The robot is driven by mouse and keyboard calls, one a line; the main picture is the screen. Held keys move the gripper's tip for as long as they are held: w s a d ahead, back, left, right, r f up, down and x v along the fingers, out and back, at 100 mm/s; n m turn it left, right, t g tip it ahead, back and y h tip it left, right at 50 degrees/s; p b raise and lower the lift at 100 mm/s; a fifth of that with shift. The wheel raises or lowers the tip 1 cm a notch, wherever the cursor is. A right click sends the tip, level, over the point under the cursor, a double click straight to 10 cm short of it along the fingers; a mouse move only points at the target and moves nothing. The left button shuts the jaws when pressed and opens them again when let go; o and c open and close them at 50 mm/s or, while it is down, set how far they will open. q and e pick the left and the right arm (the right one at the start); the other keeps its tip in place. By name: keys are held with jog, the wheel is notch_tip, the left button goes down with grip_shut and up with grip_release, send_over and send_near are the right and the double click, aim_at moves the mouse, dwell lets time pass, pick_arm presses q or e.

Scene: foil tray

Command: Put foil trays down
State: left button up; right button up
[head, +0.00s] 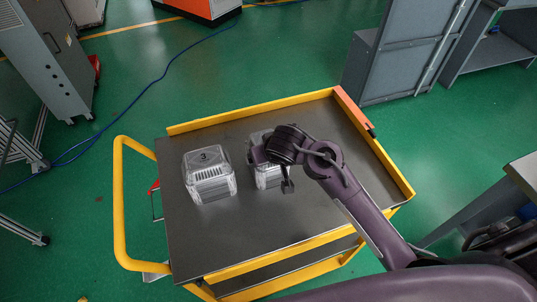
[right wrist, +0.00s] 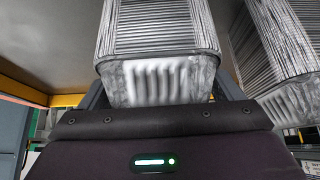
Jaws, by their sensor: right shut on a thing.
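A stack of foil trays (head: 210,178) marked "3" stands on the grey cart top (head: 285,217), left of centre. A second foil tray stack (head: 267,177) is just to its right, partly hidden behind my right gripper (head: 272,153). In the right wrist view, my right gripper (right wrist: 158,98) is shut on this stack (right wrist: 160,82), with a finger on each side. Whether the held stack touches the cart top is hard to tell. The other stack also shows at the right of the wrist view (right wrist: 278,50). My left gripper is not in view.
The cart has a raised yellow rim (head: 250,116) and a yellow handle (head: 118,205) on the left. The cart top is bare in front of the stacks and at the right. Grey cabinets (head: 408,50) stand behind on the green floor.

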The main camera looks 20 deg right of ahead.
jog(key=shift+s+a, duration=0.1)
jog(key=shift+s, duration=0.05)
jog(key=o, duration=0.9)
jog(key=shift+f, duration=0.1)
jog(key=shift+o, duration=0.2)
jog(key=shift+r, duration=0.3)
jog(key=v, duration=1.1)
jog(key=shift+s+r+p, duration=0.2)
jog(key=shift+r+p, duration=0.15)
jog(key=shift+p, duration=0.05)
